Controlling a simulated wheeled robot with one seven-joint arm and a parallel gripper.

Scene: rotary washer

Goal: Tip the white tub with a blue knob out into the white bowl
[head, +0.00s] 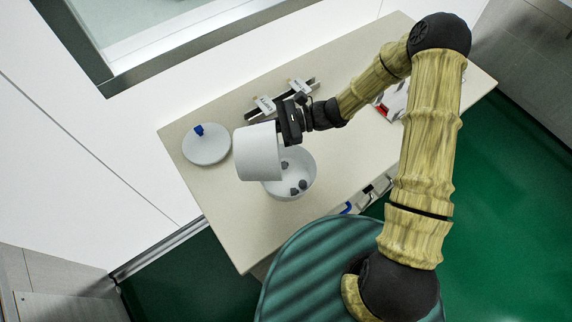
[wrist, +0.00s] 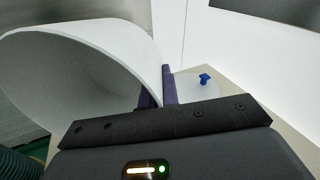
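The white tub (head: 256,152) is held above the table, tilted, at the left part of the white bowl (head: 298,196). My gripper (head: 284,126) is shut on the tub's wall. In the wrist view the tub (wrist: 75,70) shows its wide curved wall and pale inside, with the purple fingers (wrist: 158,92) at its edge. The tub hides the bowl's left part. The round white lid with a blue knob (head: 206,150) lies on the table, apart from the tub; its knob also shows in the wrist view (wrist: 205,78).
The beige table (head: 222,215) has bare room in front of the lid. Behind my gripper stands a dark rack with white labelled pieces (head: 265,104). A red and white object (head: 383,108) is at the right, partly behind my arm. A white wall (head: 70,120) borders the left.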

